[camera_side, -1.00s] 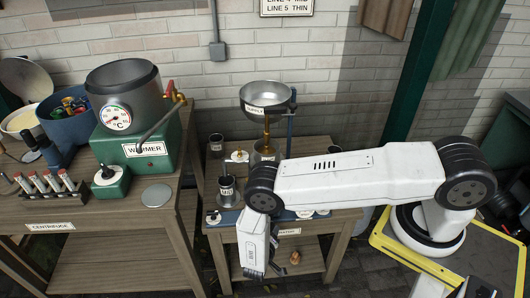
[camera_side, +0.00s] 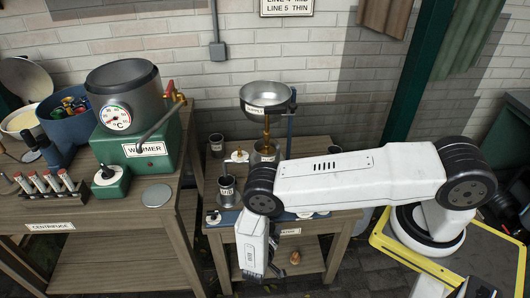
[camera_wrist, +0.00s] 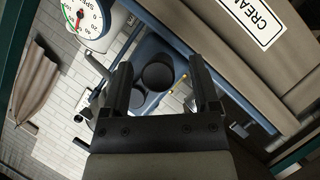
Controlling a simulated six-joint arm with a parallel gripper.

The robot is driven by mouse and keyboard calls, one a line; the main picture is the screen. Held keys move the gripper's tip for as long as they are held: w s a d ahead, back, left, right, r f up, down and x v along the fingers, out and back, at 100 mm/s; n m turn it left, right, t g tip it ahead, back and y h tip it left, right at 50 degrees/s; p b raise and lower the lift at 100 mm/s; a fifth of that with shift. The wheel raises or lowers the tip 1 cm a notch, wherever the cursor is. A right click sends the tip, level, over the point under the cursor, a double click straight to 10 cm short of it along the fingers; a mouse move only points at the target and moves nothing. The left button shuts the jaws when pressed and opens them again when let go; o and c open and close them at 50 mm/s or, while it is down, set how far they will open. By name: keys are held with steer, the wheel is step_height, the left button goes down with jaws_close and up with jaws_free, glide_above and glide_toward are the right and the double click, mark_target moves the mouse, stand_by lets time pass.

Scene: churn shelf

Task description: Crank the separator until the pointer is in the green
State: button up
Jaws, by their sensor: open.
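My gripper (camera_side: 262,274) hangs low in front of the right-hand bench in the side view. In the wrist view its two dark fingers (camera_wrist: 161,66) stand apart, with nothing between them. A metal bowl (camera_side: 266,96) stands above the right-hand bench on a post, apparently part of the separator. My arm hides much of this bench, and I cannot make out the crank clearly.
The right-hand bench holds dark cups (camera_side: 227,188). A brown rounded object (camera_side: 295,257) sits low beside my gripper. A green warmer (camera_side: 140,148) and a tube rack (camera_side: 48,187) stand on the left bench. A cream label (camera_wrist: 255,18) shows close in the wrist view.

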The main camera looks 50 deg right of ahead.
steer(key=v, duration=0.7)
stand_by(0.7)
steer(key=shift+a+r, duration=0.1)
steer(key=s+d+r+n+y, duration=0.1)
steer(key=r+y, duration=0.3)
steer(key=r, duration=0.7)
steer(key=s+d+r+n+g+y, duration=0.1)
steer(key=s+d+r+y, duration=0.1)
steer(key=r, duration=1)
steer(key=s+d+r+n+g+y, duration=0.1)
steer(key=d+r+y, duration=0.3)
steer(key=r, duration=0.7)
steer(key=shift+s+r+n+y, duration=0.35)
steer(key=shift+s+y, duration=0.2)
steer(key=shift+y, duration=0.75)
steer(key=shift+w+f, duration=0.1)
steer(key=shift+f, duration=0.05)
